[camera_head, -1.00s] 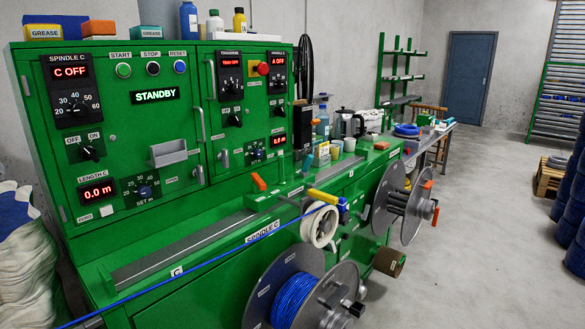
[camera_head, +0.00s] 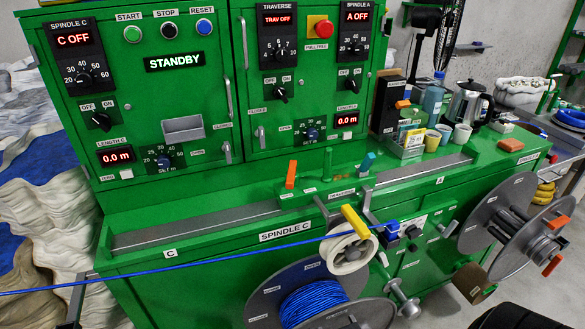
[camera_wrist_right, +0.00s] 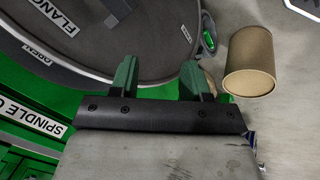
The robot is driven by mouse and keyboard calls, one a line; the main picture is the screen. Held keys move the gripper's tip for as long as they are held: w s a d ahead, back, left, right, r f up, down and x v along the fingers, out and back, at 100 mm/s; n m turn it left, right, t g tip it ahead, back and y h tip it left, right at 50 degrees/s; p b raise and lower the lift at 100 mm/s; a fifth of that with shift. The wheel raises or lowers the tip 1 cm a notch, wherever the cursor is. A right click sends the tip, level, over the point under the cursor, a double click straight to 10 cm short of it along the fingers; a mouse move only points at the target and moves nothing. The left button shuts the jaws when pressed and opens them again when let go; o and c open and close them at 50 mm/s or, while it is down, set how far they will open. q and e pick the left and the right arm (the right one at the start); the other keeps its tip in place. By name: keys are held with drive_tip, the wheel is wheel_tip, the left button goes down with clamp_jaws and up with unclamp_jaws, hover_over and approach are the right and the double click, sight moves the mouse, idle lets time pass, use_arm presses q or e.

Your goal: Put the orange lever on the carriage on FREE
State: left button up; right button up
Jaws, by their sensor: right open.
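The orange lever (camera_head: 291,174) stands upright on the green carriage (camera_head: 312,190), on the ledge of the green machine in the head view. Small labels lie beside it, too small to read. A blue lever (camera_head: 366,162) stands further right on the carriage. My right gripper (camera_wrist_right: 158,78) is open and empty in the right wrist view, low by a grey reel flange (camera_wrist_right: 100,35) and well away from the orange lever. The lever is not in the wrist view. My left gripper is not in view.
Reels (camera_head: 515,225) jut out in front. A cardboard tube (camera_wrist_right: 252,62) is near my right gripper. Cups and bottles stand right.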

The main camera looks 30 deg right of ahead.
wheel_tip(320, 180, up, 5)
drive_tip(key=w, duration=0.1)
drive_tip(key=n+t+h+p, duration=0.2)
drive_tip(key=n+t+h, duration=0.75)
drive_tip(key=n, duration=1.15)
approach(289, 184)
drive_tip(key=x, duration=0.2)
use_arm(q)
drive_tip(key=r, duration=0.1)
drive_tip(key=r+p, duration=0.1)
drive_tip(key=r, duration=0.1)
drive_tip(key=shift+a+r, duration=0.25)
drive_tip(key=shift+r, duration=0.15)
use_arm(e)
drive_tip(key=x, duration=1)
drive_tip(key=shift+w+d, duration=0.2)
clamp_jaws()
